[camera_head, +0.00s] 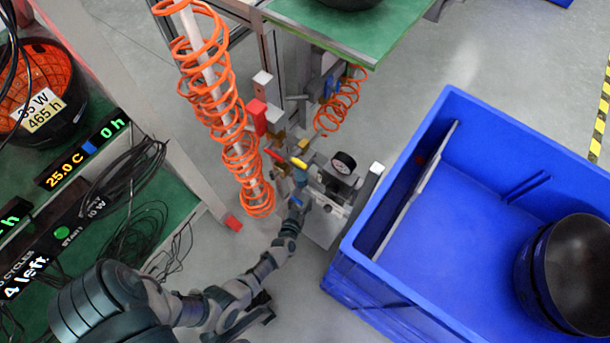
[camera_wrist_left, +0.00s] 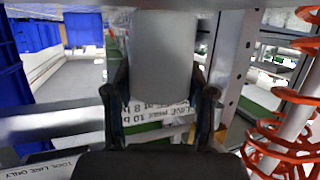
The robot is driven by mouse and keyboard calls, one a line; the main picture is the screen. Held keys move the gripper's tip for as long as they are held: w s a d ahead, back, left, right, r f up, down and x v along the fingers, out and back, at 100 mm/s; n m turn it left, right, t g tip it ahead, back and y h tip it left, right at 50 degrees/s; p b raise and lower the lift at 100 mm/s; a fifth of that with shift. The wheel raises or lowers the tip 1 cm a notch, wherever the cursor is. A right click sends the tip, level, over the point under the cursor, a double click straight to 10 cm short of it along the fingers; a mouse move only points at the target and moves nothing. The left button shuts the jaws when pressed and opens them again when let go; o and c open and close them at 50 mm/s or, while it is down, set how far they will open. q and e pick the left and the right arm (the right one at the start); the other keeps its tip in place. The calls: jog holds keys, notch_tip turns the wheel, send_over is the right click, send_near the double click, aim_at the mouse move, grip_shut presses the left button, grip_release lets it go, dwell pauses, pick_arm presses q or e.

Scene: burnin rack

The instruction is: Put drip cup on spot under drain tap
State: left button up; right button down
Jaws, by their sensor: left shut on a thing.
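My left gripper (camera_head: 298,193) reaches in among the fittings at the foot of the metal frame. In the left wrist view, its two dark fingers (camera_wrist_left: 161,100) are shut on a plain pale grey cup-like body (camera_wrist_left: 163,55), which I take as the drip cup. I cannot make out the cup in the head view. A yellow lever (camera_head: 298,162) and a red lever (camera_head: 275,156) of small valves show just beyond the gripper; I cannot tell which belongs to the drain tap. The spot under it is hidden. My right gripper is not in view.
Orange coiled hoses (camera_head: 225,120) hang close on the left. A blue crate (camera_head: 440,110) holding black bowls (camera_head: 580,265) stands at the right. A green shelf with cables and displays (camera_head: 85,160) stands at the left.

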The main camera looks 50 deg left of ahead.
pick_arm(q)
jog(key=shift+f, duration=0.1)
dwell(0.6)
jog(key=shift+f+b, duration=0.35)
jog(key=shift+f, duration=0.05)
jog(key=o, duration=1.3)
jog(key=shift+o, duration=0.2)
